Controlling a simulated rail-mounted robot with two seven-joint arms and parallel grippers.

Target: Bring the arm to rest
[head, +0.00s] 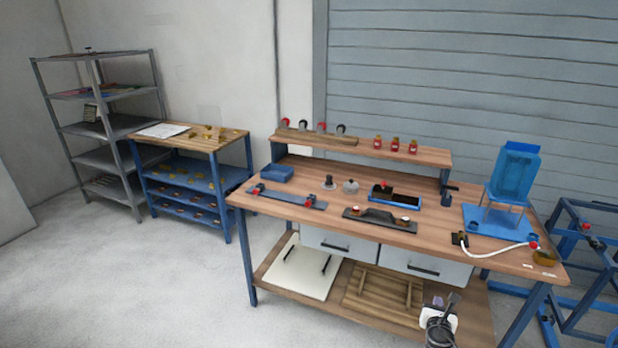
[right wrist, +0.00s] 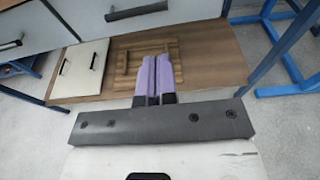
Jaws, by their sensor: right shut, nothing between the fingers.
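My right gripper (head: 452,299) is at the bottom of the head view, in front of the workbench (head: 330,215) and its lower shelf. In the right wrist view its two purple fingers (right wrist: 152,62) lie side by side, shut with nothing between them. They point toward the lower shelf of the bench, and a wooden board (right wrist: 126,60) with bars shows behind them. I cannot tell the exact gap to the shelf. My left gripper does not show in the head view.
A blue fixture (head: 515,175) and a white hose (head: 495,248) are at the bench's right end. A white panel (head: 300,272) lies on the lower shelf. A blue frame (head: 590,270) stands at the right. Floor (head: 190,290) at the left is clear.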

